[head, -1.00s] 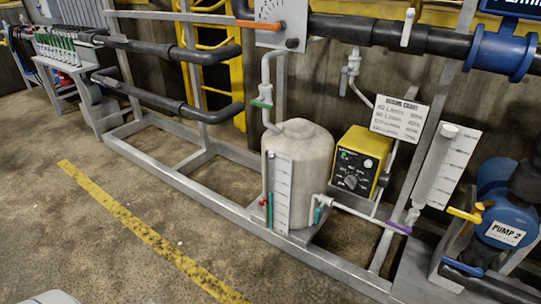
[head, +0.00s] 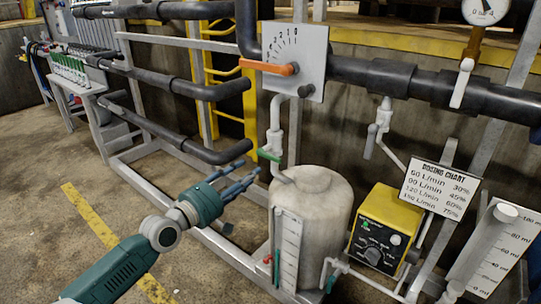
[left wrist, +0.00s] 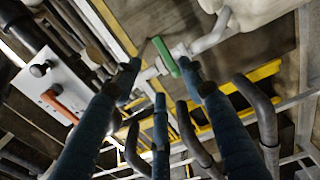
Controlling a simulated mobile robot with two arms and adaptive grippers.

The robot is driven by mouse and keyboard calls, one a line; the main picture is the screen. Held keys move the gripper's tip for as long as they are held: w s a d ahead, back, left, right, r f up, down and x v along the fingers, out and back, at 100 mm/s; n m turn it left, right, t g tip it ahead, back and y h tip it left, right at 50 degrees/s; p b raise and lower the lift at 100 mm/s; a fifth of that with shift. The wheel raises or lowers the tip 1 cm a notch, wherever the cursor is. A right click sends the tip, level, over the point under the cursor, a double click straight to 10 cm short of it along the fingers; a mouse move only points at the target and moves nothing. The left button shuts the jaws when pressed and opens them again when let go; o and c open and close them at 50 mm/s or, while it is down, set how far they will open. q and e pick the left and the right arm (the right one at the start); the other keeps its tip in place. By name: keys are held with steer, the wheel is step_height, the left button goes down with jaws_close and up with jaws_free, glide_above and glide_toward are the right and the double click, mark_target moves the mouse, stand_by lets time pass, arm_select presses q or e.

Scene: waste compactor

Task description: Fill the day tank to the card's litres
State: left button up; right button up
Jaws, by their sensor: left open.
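The pale day tank (head: 325,205) stands upright on the frame, with a white scale strip (head: 290,250) on its front. A white pipe (head: 277,115) comes down to its top and carries a green valve handle (head: 269,156). My left gripper (head: 246,180) is open and empty, just left of and slightly below that handle. In the left wrist view the green handle (left wrist: 165,57) appears beyond and between the spread blue fingers (left wrist: 160,78), with no clear contact. The level in the tank cannot be read. My right gripper is out of view.
An orange lever (head: 268,67) sits on a dial plate (head: 312,50) above. A yellow control box (head: 383,238) and a dosing chart (head: 438,190) stand right of the tank. Black pipes (head: 195,93) and a metal frame (head: 150,190) lie behind my left arm. The floor in front is clear.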

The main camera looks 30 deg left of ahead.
mark_target(272, 158)
arm_select(q)
steer(key=w, duration=0.8)
steer(key=shift+w+d, duration=0.3)
steer(key=shift+d, duration=0.1)
steer(key=shift+w+f, duration=0.1)
steer(key=shift+w, duration=0.7)
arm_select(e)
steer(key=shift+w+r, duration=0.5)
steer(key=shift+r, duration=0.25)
arm_select(q)
steer(key=shift+d, duration=0.1)
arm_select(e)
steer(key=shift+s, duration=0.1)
arm_select(q)
jaws_close()
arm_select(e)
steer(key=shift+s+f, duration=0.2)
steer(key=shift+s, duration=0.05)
